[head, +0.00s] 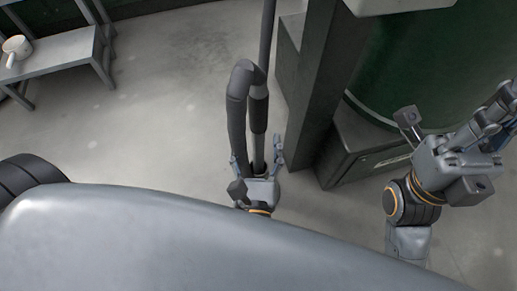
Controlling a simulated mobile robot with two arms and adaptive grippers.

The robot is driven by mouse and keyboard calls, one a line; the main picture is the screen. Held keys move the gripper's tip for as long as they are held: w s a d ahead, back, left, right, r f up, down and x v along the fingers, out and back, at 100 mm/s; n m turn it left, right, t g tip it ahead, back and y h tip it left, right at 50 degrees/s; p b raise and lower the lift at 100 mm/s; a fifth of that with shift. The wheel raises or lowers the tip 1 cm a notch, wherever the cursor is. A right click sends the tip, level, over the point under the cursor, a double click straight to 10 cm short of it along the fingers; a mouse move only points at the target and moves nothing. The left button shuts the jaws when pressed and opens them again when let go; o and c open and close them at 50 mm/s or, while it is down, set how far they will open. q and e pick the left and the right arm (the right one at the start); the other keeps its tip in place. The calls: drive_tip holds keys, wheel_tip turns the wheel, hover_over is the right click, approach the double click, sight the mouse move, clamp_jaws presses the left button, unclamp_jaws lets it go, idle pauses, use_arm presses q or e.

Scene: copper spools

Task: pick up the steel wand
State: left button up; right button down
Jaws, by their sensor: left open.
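The steel wand (258,108) stands near the middle of the head view, a slim upright tube with a dark sleeve. A thick dark hose (237,110) bends over beside its left side, and a thin dark length runs up out of the picture. My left gripper (257,158) is open below, with one finger on each side of the wand and hose in the picture. Whether the fingers touch them cannot be told. The wand's lower end is hidden behind the gripper. My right gripper (501,112) is at the right edge, away from the wand; its jaw state is unclear.
A dark post (338,85) and a large green drum (420,75) on a dark base (362,155) stand close to the right of the wand. A grey bench (62,52) with a white pot (16,46) is at upper left. The floor between is clear.

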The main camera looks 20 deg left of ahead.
sight(258, 129)
use_arm(q)
drive_tip(key=x, duration=0.6)
clamp_jaws()
